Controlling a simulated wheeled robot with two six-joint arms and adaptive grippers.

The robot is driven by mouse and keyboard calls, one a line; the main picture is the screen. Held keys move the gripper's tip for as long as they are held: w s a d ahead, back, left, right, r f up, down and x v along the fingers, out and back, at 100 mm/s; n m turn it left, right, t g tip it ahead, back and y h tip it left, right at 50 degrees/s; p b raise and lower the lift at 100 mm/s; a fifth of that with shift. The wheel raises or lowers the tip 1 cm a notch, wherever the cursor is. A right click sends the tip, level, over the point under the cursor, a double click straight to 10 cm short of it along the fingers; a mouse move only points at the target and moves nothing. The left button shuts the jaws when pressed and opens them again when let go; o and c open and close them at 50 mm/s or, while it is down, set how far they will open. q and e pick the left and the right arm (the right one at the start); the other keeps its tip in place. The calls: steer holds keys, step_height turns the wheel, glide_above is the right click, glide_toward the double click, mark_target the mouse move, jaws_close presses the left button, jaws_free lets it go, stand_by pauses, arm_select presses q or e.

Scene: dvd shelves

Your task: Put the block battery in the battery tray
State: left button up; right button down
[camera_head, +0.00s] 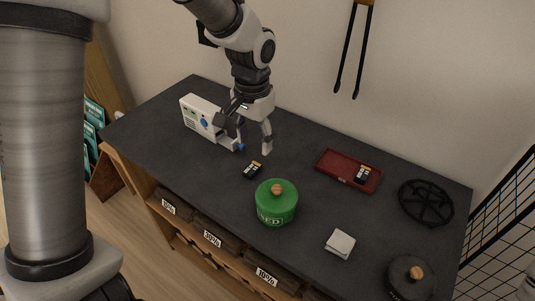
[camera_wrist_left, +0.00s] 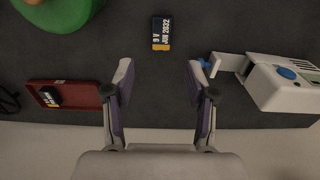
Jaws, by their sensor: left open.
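A block battery (camera_head: 253,169), black with a yellow-orange end and white print, lies on the dark counter. In the left wrist view the battery (camera_wrist_left: 161,33) reads "9 V JUN 2032". The red battery tray (camera_head: 335,165) is to its right, with a similar battery (camera_head: 362,174) in its right end; the left wrist view shows the tray (camera_wrist_left: 80,95) at left. My left gripper (camera_head: 248,146) is open and empty above the counter, just behind the loose battery. In the left wrist view, that battery is beyond the gap between the fingertips (camera_wrist_left: 160,72). My right gripper is not seen.
A white device (camera_head: 201,115) with an open drawer-like part stands left of my left gripper. A green lidded jar (camera_head: 277,204) stands close in front of the battery. A white block (camera_head: 340,244), black round trivet (camera_head: 426,202) and dark lidded pot (camera_head: 410,279) are to the right.

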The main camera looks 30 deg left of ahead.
mark_target(252, 168)
arm_select(q)
steer(key=shift+f, duration=0.35)
steer(key=f, duration=0.2)
steer(key=f+b, duration=0.1)
steer(key=f, duration=0.1)
steer(key=s+f+b, duration=0.1)
steer(key=f, duration=0.1)
steer(key=shift+s+a+f, duration=0.1)
steer(key=shift+f, duration=0.3)
steer(key=shift+s+r, duration=0.1)
jaws_close()
